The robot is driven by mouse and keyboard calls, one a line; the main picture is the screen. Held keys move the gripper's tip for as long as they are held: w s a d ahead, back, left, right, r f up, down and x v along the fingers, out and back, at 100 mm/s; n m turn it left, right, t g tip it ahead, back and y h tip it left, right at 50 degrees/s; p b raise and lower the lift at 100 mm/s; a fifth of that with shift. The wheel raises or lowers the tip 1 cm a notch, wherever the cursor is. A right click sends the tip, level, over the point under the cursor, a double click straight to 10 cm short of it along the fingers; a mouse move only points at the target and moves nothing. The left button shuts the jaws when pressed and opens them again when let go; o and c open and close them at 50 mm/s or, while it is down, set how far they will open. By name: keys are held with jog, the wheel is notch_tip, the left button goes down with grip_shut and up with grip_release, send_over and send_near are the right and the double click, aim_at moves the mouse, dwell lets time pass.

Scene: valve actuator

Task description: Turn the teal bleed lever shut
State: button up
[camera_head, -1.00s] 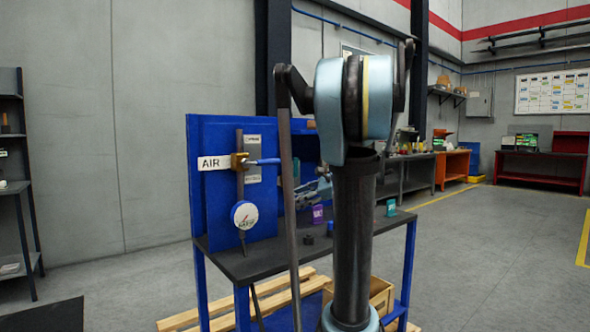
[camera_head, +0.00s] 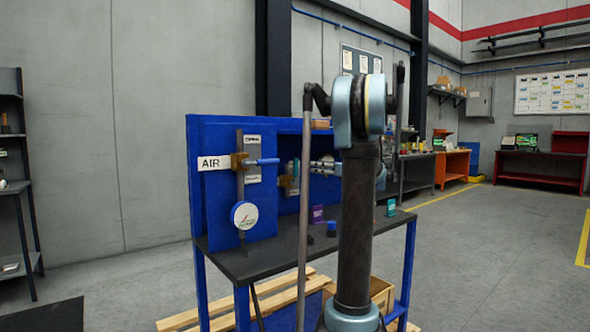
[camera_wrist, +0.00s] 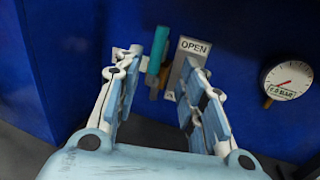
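The teal lever (camera_wrist: 157,50) stands nearly upright against the blue panel in the wrist view, beside a white plate marked OPEN (camera_wrist: 188,55). An orange-brown piece shows at its lower end. My gripper (camera_wrist: 163,66) is open, with its two fingers spread on either side of the lever in the picture. I see no clear contact, and the depth gap is hard to judge. In the head view my gripper (camera_head: 322,166) reaches left beside a brass-coloured fitting (camera_head: 288,181), partly hidden behind my arm.
A round gauge (camera_wrist: 288,80) sits right of the lever in the wrist view. On the blue bench's left panel are an AIR label (camera_head: 214,163), a blue-handled valve (camera_head: 264,162) and another gauge (camera_head: 244,214). Small purple (camera_head: 318,213) and teal (camera_head: 391,207) boxes stand on the dark bench top.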

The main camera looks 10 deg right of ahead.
aim_at(296, 165)
jog(key=x, duration=1.3)
jog(key=shift+w+a, duration=0.1)
grip_shut()
